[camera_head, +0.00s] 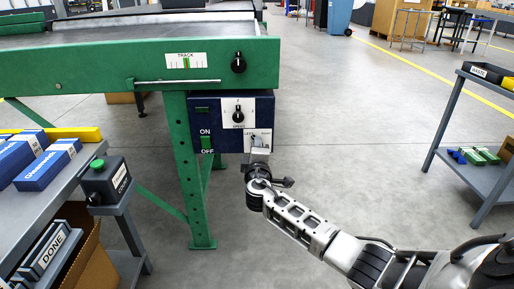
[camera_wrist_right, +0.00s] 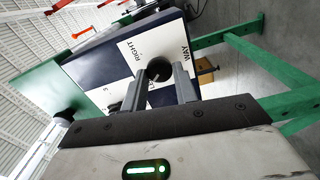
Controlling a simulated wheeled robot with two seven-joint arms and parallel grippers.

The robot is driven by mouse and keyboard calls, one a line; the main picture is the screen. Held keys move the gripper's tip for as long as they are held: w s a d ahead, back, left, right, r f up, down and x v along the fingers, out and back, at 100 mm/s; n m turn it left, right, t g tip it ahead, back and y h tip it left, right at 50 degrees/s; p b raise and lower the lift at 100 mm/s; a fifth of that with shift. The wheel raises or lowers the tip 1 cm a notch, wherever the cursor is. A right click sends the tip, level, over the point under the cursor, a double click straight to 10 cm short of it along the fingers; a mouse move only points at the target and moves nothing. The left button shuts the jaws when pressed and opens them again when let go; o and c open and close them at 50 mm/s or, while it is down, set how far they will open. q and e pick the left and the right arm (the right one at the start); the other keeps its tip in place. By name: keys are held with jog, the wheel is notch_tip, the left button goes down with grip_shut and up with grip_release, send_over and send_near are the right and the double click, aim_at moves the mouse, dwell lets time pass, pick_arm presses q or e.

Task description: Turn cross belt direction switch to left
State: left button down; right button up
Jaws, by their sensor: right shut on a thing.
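The cross belt direction switch is a dark round knob (camera_wrist_right: 158,69) on a white label plate (camera_wrist_right: 125,60) of the dark blue control box. In the wrist view the plate reads "RIGHT" and "WAY"; other lettering is partly hidden. My right gripper (camera_wrist_right: 160,82) is shut on the knob, one finger on each side. In the head view my right gripper (camera_head: 258,153) reaches up to the lower right plate of the control box (camera_head: 219,107) and covers the knob. Which way the knob points cannot be told. My left gripper is not in view.
A grey cart (camera_head: 480,165) stands right. The floor between is clear.

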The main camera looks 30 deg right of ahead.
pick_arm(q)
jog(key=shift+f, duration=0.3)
pick_arm(e)
jog(key=shift+f+n, duration=0.1)
jog(key=shift+n, duration=0.6)
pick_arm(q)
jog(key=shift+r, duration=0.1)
pick_arm(e)
jog(key=o, duration=0.9)
jog(key=shift+o, duration=0.2)
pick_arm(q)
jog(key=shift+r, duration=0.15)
pick_arm(e)
jog(key=shift+s, duration=0.15)
pick_arm(q)
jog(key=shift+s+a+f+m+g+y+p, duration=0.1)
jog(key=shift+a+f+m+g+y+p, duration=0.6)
jog(key=shift+p, duration=1.55)
pick_arm(e)
jog(key=v, duration=1.5)
jog(key=shift+s+a, duration=0.25)
jog(key=shift+a, duration=0.05)
